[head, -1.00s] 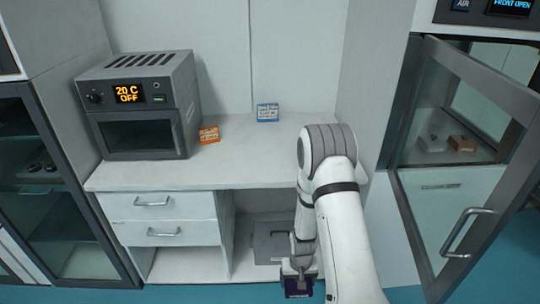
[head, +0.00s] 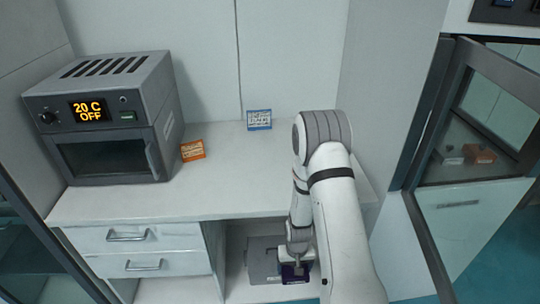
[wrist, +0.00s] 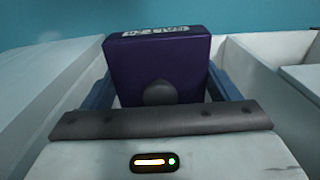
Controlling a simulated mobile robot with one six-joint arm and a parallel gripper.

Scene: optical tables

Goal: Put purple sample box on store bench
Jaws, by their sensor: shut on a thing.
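The purple sample box (wrist: 160,62) is held between the two blue fingers of my gripper (wrist: 158,92), which is shut on it. A pale label with dark marks lies along its top edge in the wrist view. In the head view the box (head: 294,272) hangs low, below the bench top and in front of the open space under it. The white bench (head: 235,185) stands ahead, with a broad bare top. The pictures do not show whether it is the store bench. My arm covers part of the bench's right side.
A grey oven (head: 110,120) stands on the bench's left. An orange label card (head: 193,151) and a blue label card (head: 259,119) stand on the top. Drawers (head: 138,250) are below. An open glass door (head: 470,150) is at the right, with a white and an orange item behind it.

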